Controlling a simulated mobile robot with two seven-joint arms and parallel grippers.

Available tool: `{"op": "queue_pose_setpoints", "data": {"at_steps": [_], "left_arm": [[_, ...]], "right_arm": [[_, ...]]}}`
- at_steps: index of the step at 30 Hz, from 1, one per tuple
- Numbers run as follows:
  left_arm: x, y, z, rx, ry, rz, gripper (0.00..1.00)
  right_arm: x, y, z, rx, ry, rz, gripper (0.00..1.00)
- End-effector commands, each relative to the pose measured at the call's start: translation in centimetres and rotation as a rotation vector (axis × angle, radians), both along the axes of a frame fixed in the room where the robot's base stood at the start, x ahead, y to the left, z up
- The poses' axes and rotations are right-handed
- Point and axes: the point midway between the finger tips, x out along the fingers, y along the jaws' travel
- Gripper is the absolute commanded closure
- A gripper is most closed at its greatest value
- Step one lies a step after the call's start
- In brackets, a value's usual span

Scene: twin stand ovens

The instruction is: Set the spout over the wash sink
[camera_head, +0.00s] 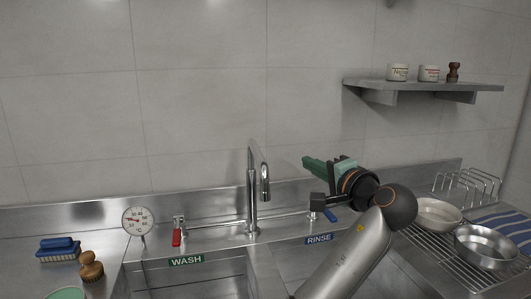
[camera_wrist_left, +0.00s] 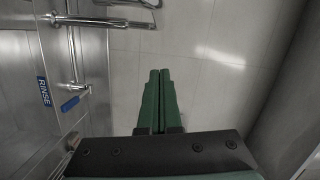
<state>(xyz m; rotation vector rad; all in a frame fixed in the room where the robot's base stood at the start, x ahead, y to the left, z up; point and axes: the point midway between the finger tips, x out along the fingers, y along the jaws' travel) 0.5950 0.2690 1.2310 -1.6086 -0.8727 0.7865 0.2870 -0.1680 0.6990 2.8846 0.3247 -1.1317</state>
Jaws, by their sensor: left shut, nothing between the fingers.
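The chrome spout (camera_head: 252,175) rises from the faucet base between the two basins, its hooked end hanging forward and slightly right, near the divider. Which basin its tip is over is hard to tell. The wash sink (camera_head: 190,284), labelled WASH, is at left; the rinse sink (camera_head: 292,262), labelled RINSE, is at right. My left gripper (camera_head: 306,162) is right of the spout, apart from it, its green fingers pointing left. In the left wrist view its fingers (camera_wrist_left: 157,75) are together and empty, and chrome spout tubing (camera_wrist_left: 105,22) shows at the top. My right gripper is out of view.
A red tap handle (camera_head: 176,237) is at left and a blue one (camera_head: 330,215) lies under my left gripper. A dial thermometer (camera_head: 137,220) and brushes (camera_head: 60,249) stand left. Pans (camera_head: 485,246) sit on a rack at right. A wall shelf (camera_head: 424,87) hangs above.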

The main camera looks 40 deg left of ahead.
Motion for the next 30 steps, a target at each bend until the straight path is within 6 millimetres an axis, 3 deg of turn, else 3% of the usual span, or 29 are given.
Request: {"op": "queue_pose_setpoints", "data": {"at_steps": [8,21,30], "left_arm": [[0.6,1.0,0.1,0.002,0.001,0.000,1.00],[5.1,8.9,-0.2,0.001,0.002,0.004,1.00],[2.8,10.9,-1.1,-0.001,-0.001,0.000,1.00]], "right_arm": [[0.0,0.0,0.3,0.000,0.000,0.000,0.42],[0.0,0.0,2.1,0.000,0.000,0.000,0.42],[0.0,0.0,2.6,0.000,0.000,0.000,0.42]]}}
